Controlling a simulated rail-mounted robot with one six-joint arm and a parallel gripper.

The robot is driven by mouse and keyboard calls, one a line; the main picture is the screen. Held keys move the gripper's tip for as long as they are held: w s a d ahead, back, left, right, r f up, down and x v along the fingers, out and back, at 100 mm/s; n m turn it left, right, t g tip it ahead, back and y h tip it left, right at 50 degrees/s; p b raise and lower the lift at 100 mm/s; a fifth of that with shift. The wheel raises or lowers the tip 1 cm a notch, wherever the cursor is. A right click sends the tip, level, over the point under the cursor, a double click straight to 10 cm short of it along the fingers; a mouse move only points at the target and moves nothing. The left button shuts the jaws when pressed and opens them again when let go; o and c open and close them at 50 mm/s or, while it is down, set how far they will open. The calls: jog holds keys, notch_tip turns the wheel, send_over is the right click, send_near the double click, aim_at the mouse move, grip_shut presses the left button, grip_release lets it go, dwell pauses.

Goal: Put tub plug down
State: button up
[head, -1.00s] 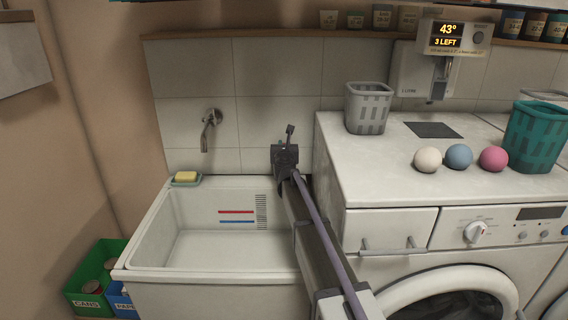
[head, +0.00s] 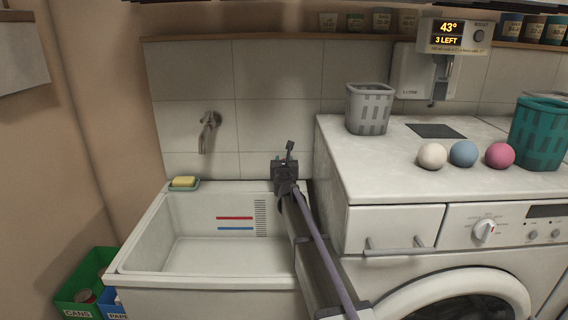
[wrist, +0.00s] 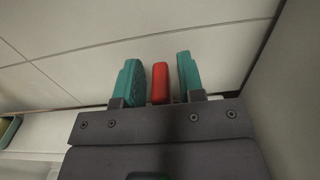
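My gripper (wrist: 160,80) has two teal finger pads, standing apart in the wrist view. A narrow red piece (wrist: 160,83), which may be the tub plug, is between them, with a slim gap on each side. Its lower end is hidden behind the dark gripper body. In the head view my gripper (head: 285,160) is over the back right corner of the white tub (head: 140,240), close to the tiled wall. The red piece cannot be made out there. No other plug shows.
The washing machine top (head: 375,165) stands to the right, higher than the tub rim. On it are a grey basket (head: 369,108), several balls and a teal basket (head: 538,135). Yellow soap (head: 183,182) sits at the tub's back left. A tap (head: 208,130) projects from the wall.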

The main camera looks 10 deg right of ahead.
jog(key=shift+o, duration=0.3)
jog(key=shift+r, duration=0.2)
jog(key=v, duration=1.2)
jog(key=x, duration=1.2)
jog(key=shift+w, duration=0.4)
jog(key=r+p, duration=0.2)
jog(key=s+r+p, duration=0.1)
jog(key=r+p, duration=0.1)
jog(key=shift+s, duration=0.15)
jog(key=shift+f, duration=0.2)
